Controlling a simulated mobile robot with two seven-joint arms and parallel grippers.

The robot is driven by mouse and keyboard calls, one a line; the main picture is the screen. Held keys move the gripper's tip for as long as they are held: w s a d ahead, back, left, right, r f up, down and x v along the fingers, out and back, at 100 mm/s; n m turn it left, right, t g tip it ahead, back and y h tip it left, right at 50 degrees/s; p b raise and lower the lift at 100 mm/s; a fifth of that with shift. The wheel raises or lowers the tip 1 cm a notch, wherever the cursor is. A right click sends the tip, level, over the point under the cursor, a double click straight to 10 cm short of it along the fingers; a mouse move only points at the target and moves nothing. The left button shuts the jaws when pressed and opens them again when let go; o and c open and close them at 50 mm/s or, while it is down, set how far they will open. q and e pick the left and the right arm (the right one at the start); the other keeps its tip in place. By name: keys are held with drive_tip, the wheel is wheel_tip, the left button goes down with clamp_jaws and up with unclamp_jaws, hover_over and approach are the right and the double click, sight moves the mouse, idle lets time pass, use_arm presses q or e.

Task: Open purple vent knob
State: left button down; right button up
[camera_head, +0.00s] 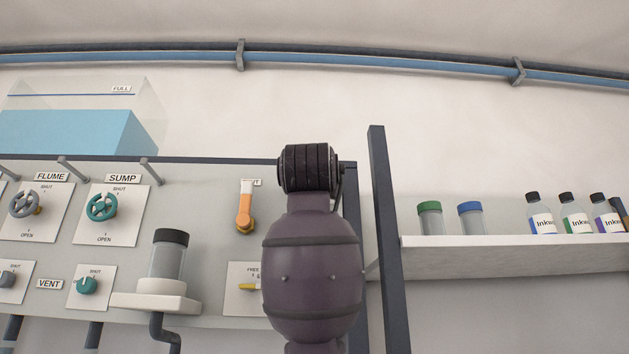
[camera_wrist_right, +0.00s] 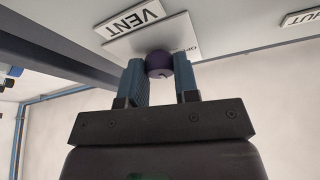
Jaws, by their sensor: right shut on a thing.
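The purple vent knob (camera_wrist_right: 158,64) shows in the right wrist view, on a small white plate (camera_wrist_right: 170,38) below the VENT label (camera_wrist_right: 133,19). My right gripper (camera_wrist_right: 160,74) has its two blue-grey fingers on either side of the knob and is shut on it. The plate's lettering is partly hidden, so the knob's setting cannot be read. In the head view my right arm blocks part of the board, and the purple knob does not show. My left gripper is in neither view.
The head view shows a grey wheel (camera_head: 24,203), a teal wheel (camera_head: 101,207), a teal vent knob (camera_head: 87,286), an orange lever (camera_head: 244,222) and a capped jar (camera_head: 169,262). A dark post (camera_head: 389,240) and a bottle shelf (camera_head: 520,255) stand right of my arm.

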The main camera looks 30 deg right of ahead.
drive_tip(key=shift+n, duration=0.3)
drive_tip(key=shift+s+d+r+n+t+y, duration=0.1)
drive_tip(key=shift+n+t+y, duration=0.15)
drive_tip(key=shift+n+y, duration=2.55)
drive_tip(key=shift+s+d+r+n+t+y, duration=0.15)
drive_tip(key=shift+n+y, duration=0.5)
drive_tip(key=shift+n, duration=4.3)
drive_tip(key=shift+w+d+f+n+t+y, duration=0.1)
drive_tip(key=shift+n+t+y, duration=0.2)
drive_tip(key=shift+n+y, duration=2.5)
drive_tip(key=shift+n+h, duration=0.95)
drive_tip(key=shift+n, duration=0.2)
drive_tip(key=o, duration=0.9)
drive_tip(key=shift+a, duration=0.1)
drive_tip(key=shift+s, duration=0.15)
